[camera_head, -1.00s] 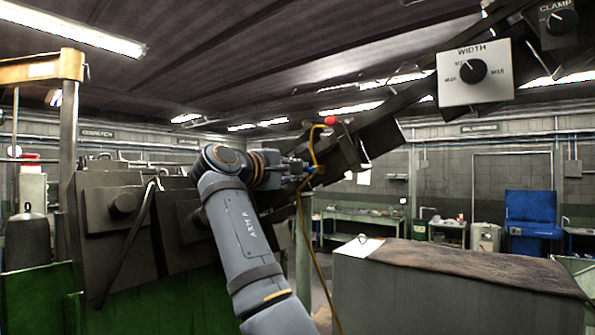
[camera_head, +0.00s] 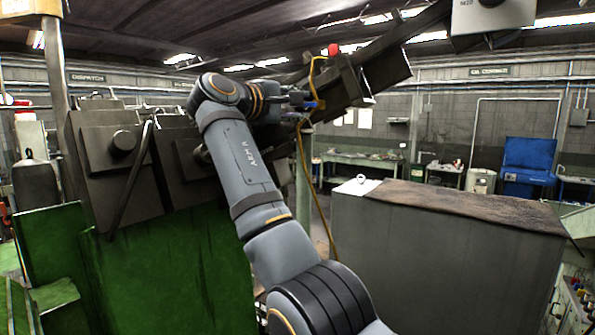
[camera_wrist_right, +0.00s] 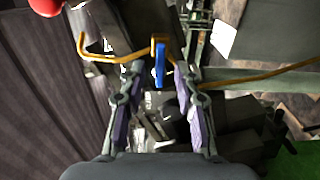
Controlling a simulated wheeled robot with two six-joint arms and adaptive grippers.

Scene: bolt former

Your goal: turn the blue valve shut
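The blue valve (camera_head: 317,104) is a small blue handle on a yellow pipe (camera_head: 316,75) at the side of the dark machine. In the right wrist view the blue valve (camera_wrist_right: 160,63) shows as a narrow upright blue lever between and just beyond the fingertips. My right gripper (camera_head: 300,103) is at the valve, coming from the left in the head view. In the wrist view the right gripper (camera_wrist_right: 157,72) is open, with a finger on each side of the lever and visible gaps. My left gripper is in neither view.
A red knob (camera_head: 334,50) sits above the valve; it also shows in the wrist view (camera_wrist_right: 45,6). The dark machine with a green base (camera_head: 165,270) stands left. A grey cabinet (camera_head: 440,265) stands right. A sloping dark beam (camera_head: 395,65) runs behind the gripper.

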